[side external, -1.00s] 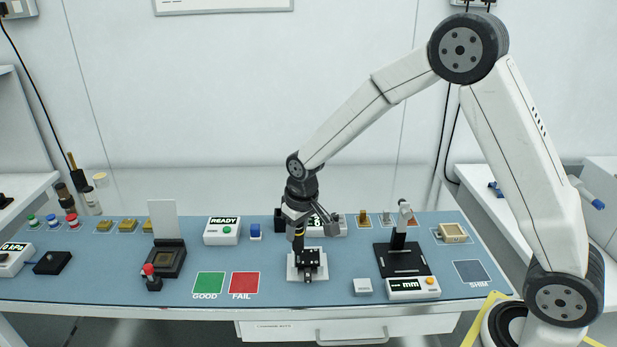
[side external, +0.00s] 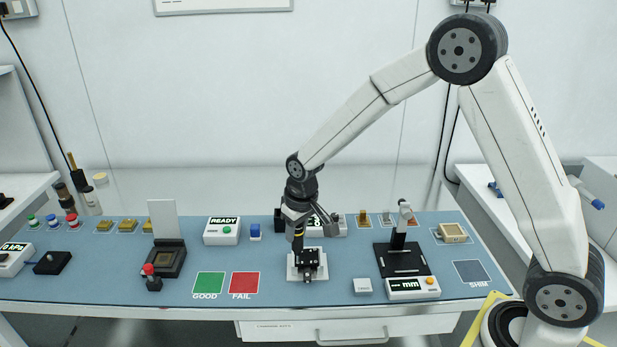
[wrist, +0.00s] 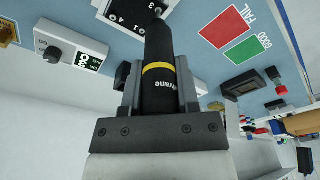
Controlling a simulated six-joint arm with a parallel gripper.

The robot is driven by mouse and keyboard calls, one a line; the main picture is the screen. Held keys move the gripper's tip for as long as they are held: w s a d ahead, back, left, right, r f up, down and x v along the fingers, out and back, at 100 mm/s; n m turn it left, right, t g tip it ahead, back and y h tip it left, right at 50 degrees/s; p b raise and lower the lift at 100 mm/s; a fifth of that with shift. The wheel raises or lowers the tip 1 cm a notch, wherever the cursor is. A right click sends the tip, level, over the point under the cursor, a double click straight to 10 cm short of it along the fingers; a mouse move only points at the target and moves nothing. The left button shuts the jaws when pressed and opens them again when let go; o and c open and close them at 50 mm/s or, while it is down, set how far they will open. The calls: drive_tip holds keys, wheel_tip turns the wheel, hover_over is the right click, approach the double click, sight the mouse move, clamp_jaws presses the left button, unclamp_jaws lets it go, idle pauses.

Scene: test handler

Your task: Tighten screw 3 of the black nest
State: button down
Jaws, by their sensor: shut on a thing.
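The black nest (side external: 316,258) sits on a light square plate (side external: 291,274) at the middle front of the blue bench mat. In the wrist view the nest (wrist: 122,14) shows at the top edge, with white numerals on it. My gripper (side external: 298,226) is shut on a black screwdriver with a yellow band (wrist: 158,95), held about upright over the nest's left part in the side view. The driver's lower end (side external: 298,243) reaches down to the nest. Its tip is hidden or too small to see, so I cannot tell which screw it touches.
A white box with a display (side external: 334,227) stands close behind my gripper, partly hidden. Green GOOD (side external: 209,283) and red FAIL (side external: 244,283) patches lie left of the nest. A black gauge stand (side external: 402,262) is to the right, with a small grey box (side external: 363,287) in front.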

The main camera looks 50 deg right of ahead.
drive_tip(key=shift+s+f, duration=0.1)
drive_tip(key=shift+s, duration=0.05)
drive_tip(key=shift+r, duration=2)
